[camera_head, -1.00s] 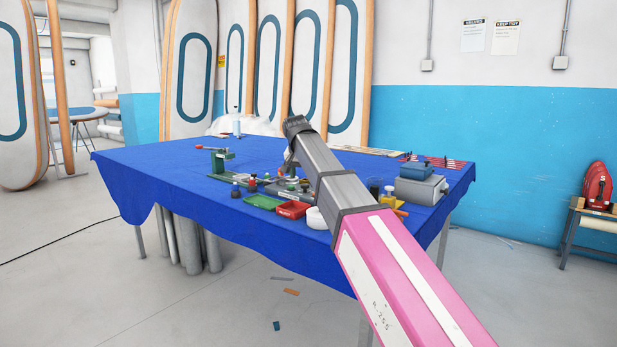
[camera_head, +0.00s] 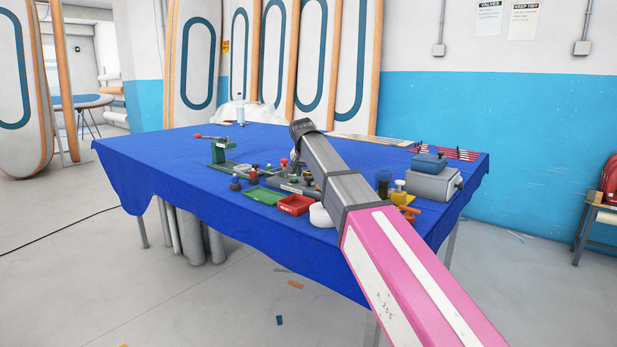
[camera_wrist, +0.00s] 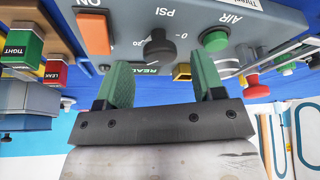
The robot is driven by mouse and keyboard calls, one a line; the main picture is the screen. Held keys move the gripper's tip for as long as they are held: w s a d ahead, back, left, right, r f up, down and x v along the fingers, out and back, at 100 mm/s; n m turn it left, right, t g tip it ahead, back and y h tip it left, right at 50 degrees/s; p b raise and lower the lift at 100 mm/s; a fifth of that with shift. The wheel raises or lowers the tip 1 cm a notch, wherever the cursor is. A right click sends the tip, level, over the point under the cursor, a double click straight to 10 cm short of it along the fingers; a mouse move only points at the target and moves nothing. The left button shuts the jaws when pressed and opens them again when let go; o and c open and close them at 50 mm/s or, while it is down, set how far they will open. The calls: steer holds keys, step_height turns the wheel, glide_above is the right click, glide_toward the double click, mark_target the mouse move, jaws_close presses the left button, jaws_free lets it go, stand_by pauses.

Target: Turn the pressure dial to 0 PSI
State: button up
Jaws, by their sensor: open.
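The pressure dial (camera_wrist: 160,50) is a dark round knob on a grey panel (camera_wrist: 185,20), seen upside down in the wrist view. "PSI", "0" and "20" are printed around it. Which mark it points to cannot be made out. My gripper (camera_wrist: 160,62) has its two green fingers spread, one to each side of the dial in the picture, with nothing held. Contact with the dial cannot be told. In the head view the grey panel (camera_head: 291,187) is partly hidden behind my arm, and the dial cannot be made out.
An orange "ON" switch (camera_wrist: 94,33) and a green "AIR" button (camera_wrist: 214,40) flank the dial. A red knob (camera_wrist: 254,86) is near the right finger. Green (camera_head: 263,196) and red (camera_head: 294,204) trays lie in front of the panel on the blue-covered table (camera_head: 160,165).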

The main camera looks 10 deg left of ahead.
steer(key=shift+x, duration=0.95)
steer(key=c, duration=0.9)
